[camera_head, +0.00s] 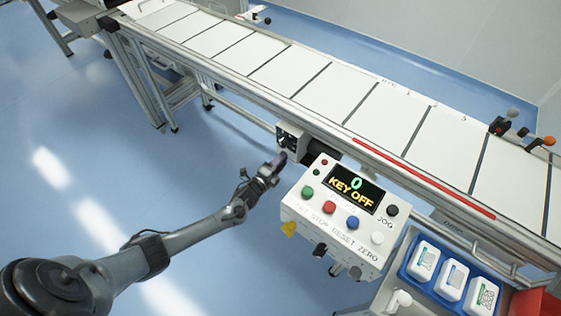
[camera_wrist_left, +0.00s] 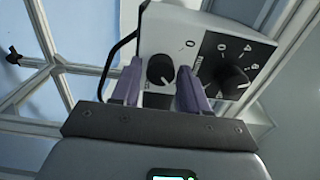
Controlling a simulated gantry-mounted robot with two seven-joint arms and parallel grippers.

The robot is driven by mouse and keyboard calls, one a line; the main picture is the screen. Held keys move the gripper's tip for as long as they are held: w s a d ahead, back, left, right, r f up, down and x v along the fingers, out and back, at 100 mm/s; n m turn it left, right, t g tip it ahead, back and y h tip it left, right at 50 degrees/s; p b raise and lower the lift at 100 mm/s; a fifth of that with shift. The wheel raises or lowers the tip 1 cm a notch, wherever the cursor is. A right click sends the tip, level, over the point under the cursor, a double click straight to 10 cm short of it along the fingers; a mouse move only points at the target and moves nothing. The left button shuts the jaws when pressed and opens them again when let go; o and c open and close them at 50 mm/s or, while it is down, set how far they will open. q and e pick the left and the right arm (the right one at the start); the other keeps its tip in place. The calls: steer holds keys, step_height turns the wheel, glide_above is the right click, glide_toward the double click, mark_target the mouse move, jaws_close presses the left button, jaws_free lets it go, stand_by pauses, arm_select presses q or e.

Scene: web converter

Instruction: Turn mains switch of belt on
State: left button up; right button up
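A small grey switch box (camera_head: 291,136) is mounted under the belt's near edge, left of the control panel. In the left wrist view, its pale face carries a small black knob (camera_wrist_left: 160,69) and a larger black rotary switch (camera_wrist_left: 226,76) on a black dial plate with white marks. My left gripper (camera_head: 279,160) is just in front of the box. Its two purple fingers are apart, and the small knob shows in the gap between them. Whether they touch the knob cannot be told. The larger switch is right of the fingers. My right gripper is not in view.
The white control panel (camera_head: 339,217) beside my gripper reads "KEY OFF" and has several coloured buttons. The conveyor belt (camera_head: 330,92) runs above and behind. A blue tray (camera_head: 409,269) with white containers is at the lower right. Open blue floor lies left of my arm.

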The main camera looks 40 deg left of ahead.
arm_select(q)
steer(key=shift+o, duration=0.8)
steer(key=shift+s, duration=0.15)
steer(key=s+p, duration=0.3)
steer(key=s, duration=0.7)
steer(key=shift+s, duration=0.25)
steer(key=shift+d, duration=0.1)
